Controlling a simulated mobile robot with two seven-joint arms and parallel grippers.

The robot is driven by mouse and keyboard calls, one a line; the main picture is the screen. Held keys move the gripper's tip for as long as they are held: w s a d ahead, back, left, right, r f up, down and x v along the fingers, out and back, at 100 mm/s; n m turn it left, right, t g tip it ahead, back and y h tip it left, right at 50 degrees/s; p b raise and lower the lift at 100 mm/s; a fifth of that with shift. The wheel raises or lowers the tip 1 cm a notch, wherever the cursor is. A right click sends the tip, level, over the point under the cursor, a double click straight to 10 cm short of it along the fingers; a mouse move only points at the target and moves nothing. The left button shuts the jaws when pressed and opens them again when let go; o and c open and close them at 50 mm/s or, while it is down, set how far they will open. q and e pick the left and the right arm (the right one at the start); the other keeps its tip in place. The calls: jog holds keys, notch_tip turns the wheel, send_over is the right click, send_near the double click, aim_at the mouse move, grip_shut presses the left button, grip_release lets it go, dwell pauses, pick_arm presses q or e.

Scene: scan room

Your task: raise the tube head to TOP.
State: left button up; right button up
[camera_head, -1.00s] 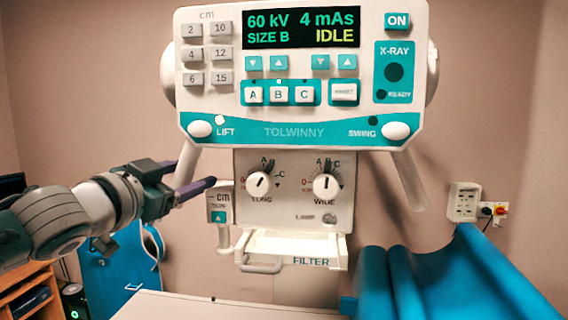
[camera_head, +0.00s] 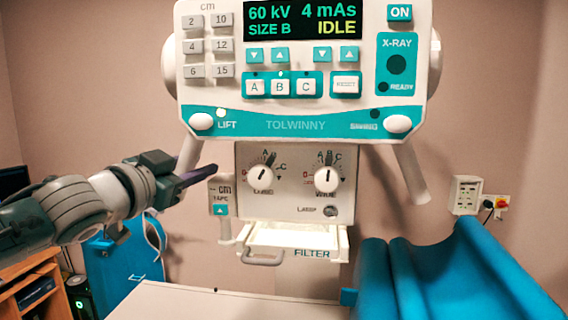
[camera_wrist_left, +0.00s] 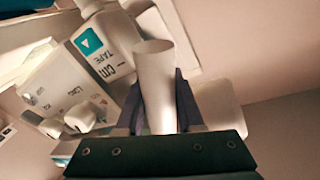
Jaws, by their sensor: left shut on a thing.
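The tube head (camera_head: 295,90) is a white and teal unit with a display reading 60 kV, 4 mAs, SIZE B, IDLE. A pale spot shows above its LIFT label. A white handle (camera_head: 188,152) slants down from its lower left, and a matching handle (camera_head: 410,175) hangs at the lower right. My left gripper (camera_head: 194,164) is shut on the left handle. In the left wrist view, the white handle (camera_wrist_left: 154,75) stands between the dark fingers of my left gripper (camera_wrist_left: 158,100). My right gripper is not in view. No TOP mark shows.
Below the panel sit two knobs, a TAPE box (camera_head: 221,196) and the FILTER tray (camera_head: 295,240). A pale table top (camera_head: 220,303) lies underneath. Blue padding (camera_head: 450,275) fills the lower right. A wall socket (camera_head: 466,194) is at right, and an orange shelf (camera_head: 45,295) at lower left.

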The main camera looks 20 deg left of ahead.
pick_arm(q)
grip_shut()
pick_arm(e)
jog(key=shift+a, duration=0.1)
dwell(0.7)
